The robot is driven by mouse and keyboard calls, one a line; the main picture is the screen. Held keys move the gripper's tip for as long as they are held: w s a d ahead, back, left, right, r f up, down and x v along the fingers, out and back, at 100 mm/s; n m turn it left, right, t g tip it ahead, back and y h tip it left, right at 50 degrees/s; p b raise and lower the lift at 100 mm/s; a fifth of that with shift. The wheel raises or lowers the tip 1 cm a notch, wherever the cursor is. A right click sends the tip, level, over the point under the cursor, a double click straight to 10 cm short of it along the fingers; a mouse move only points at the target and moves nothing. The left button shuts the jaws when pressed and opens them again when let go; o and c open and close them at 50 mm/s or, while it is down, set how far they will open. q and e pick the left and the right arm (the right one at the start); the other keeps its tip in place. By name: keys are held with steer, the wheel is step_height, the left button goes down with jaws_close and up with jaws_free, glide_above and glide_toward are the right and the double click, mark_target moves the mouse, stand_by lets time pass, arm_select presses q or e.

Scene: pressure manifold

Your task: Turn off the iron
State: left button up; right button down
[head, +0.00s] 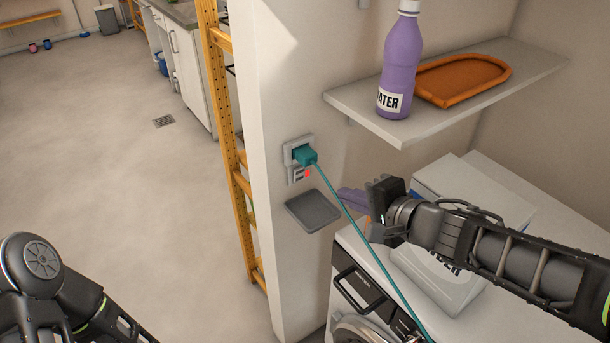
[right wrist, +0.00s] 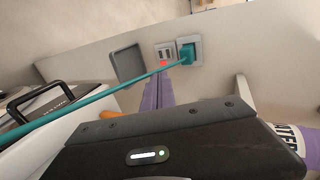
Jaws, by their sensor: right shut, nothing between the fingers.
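A teal plug (head: 306,155) sits in a white wall socket (head: 289,153), and its teal cord (head: 358,228) runs down to the right past the washing machine. The plug also shows in the right wrist view (right wrist: 187,55). Beside the socket is a small panel with a red light (head: 307,172). My right gripper (head: 345,196) has its purple fingers shut and empty, pointing toward the wall below and right of the plug, apart from it. In the right wrist view the fingers (right wrist: 158,88) point toward the socket. No iron can be clearly made out. My left gripper is out of view.
A grey wall tray (head: 314,211) is below the socket. A shelf (head: 440,95) above holds a purple WATER bottle (head: 400,60) and an orange tray (head: 462,80). A white box (head: 450,190) stands on the counter behind my right arm. A yellow ladder (head: 240,155) stands left.

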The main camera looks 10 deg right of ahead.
steer(key=shift+w, duration=0.1)
stand_by(0.3)
steer(key=p, duration=0.3)
glide_toward(301, 172)
step_height(301, 172, down, 4)
steer(key=w, duration=0.2)
steer(key=w+a, duration=0.1)
steer(key=w, duration=0.1)
steer(key=w+a+r, duration=0.1)
steer(key=shift+w+r, duration=0.1)
steer(key=shift+w, duration=0.05)
